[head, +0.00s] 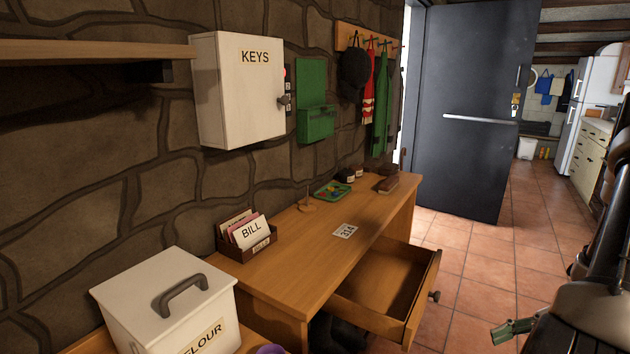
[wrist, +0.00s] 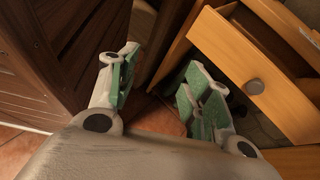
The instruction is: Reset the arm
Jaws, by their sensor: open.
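My gripper (wrist: 160,82) is open and empty in the wrist view, its two green-padded fingers spread apart. Between and beyond them are terracotta floor tiles and the shadowed side of the furniture. In the head view, my gripper (head: 512,330) shows at the lower right as a green-tipped finger, with the rest hidden behind my arm. It is low, to the right of the desk's open drawer (head: 430,272). The drawer (wrist: 225,45) with its round knob also shows at the upper right of the wrist view, close to the right finger but apparently apart from it.
A wooden desk (head: 318,250) stands along the stone wall, with a bill holder (head: 262,250) and a green tray (head: 332,190). A white key cabinet (head: 236,92) hangs above. A flour bin (head: 140,312) is nearest. Dark slatted wood (wrist: 60,45) fills the wrist view's left. Tiled floor lies clear towards the open dark door (head: 470,140).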

